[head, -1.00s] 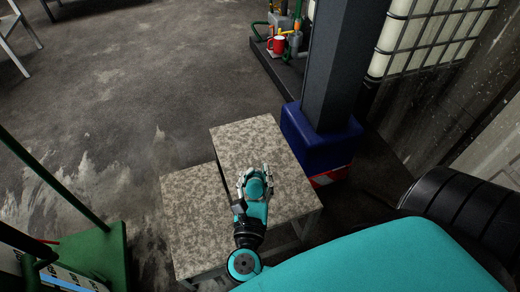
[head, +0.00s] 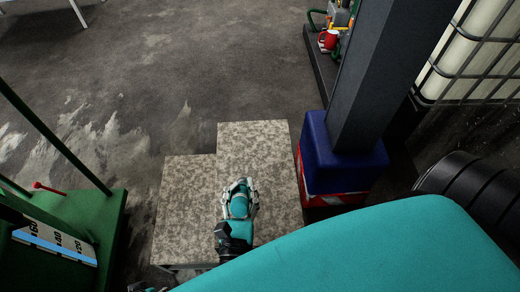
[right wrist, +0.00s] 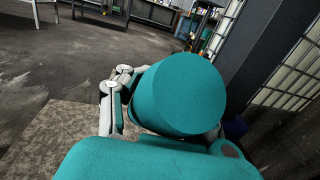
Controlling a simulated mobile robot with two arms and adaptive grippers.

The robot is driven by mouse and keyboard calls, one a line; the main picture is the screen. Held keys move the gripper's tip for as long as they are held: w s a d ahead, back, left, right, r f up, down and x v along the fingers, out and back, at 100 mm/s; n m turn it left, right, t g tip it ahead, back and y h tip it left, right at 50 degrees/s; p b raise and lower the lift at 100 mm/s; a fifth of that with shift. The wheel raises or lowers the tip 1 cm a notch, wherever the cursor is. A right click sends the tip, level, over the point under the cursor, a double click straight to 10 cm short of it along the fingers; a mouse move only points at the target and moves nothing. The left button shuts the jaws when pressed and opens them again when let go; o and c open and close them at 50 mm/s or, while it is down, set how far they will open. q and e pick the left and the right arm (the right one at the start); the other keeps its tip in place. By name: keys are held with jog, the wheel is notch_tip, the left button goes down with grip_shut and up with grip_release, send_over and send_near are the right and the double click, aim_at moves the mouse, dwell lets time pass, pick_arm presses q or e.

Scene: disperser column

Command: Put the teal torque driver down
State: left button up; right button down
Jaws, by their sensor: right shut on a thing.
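My right gripper (head: 240,188) is shut on the teal torque driver (head: 239,207), above the speckled stone-topped stand. In the right wrist view the torque driver (right wrist: 190,100) shows as a thick teal cylinder with its flat round end towards the camera. The pale finger links of the right gripper (right wrist: 122,95) lie along its left side; the far side is mostly hidden. The stand has a right top (head: 256,145) and a left top (head: 180,200). I cannot tell whether the driver touches the right top. My left gripper is not clearly seen.
A dark column on a blue block (head: 335,150) stands just right of the stand. A green platform with a marked scale (head: 55,240) is at the left.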

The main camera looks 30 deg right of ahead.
jog(key=w+d+f+b, duration=0.2)
jog(key=w+d+f, duration=0.2)
jog(key=w+d, duration=0.5)
jog(key=shift+w+d+f+b, duration=0.2)
jog(key=shift+w+f+b, duration=0.1)
jog(key=shift+w, duration=0.1)
jog(key=c, duration=0.9)
grip_release()
pick_arm(q)
jog(key=w+v, duration=0.2)
jog(key=v, duration=0.7)
jog(key=shift+s+a+r+t, duration=0.2)
jog(key=shift+r+t, duration=0.1)
jog(key=shift+r, duration=0.4)
pick_arm(e)
jog(key=shift+s, duration=0.1)
pick_arm(q)
jog(key=p+x, duration=0.1)
jog(key=x, duration=0.2)
jog(key=shift+d+f, duration=0.1)
jog(key=shift+f, duration=0.1)
pick_arm(e)
jog(key=v, duration=1.2)
jog(key=shift+a+f, duration=0.1)
